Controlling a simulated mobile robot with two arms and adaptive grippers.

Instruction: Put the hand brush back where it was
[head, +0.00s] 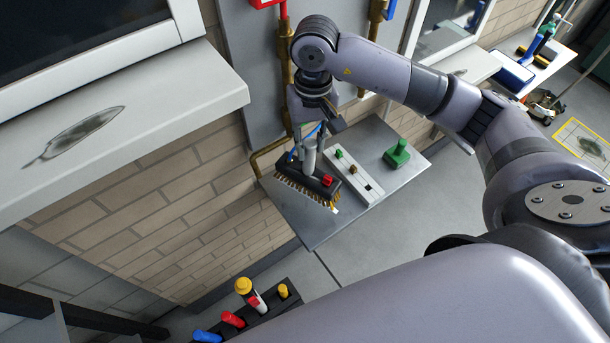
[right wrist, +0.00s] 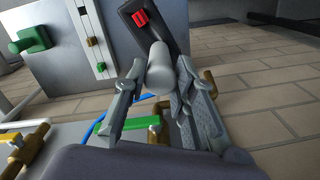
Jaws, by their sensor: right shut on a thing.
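The hand brush (head: 309,183) has a black block with brown bristles, a red piece on top and an upright grey handle. It is at the left part of a grey metal shelf (head: 318,232), bristles downward; I cannot tell whether they touch the shelf. My right gripper (head: 312,135) is above the brush, shut on its handle. In the right wrist view the brush handle (right wrist: 158,68) stands between the fingers of my right gripper (right wrist: 155,85). The black block with its red piece shows beyond the handle. My left gripper is out of view.
A pale strip with small knobs (head: 366,187) lies right beside the brush. A green-handled block (head: 397,154) stands farther right on the shelf. Brass pipes (head: 287,62) run down the wall behind. A black holder with colored items (head: 268,314) is below. The shelf's front part is bare.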

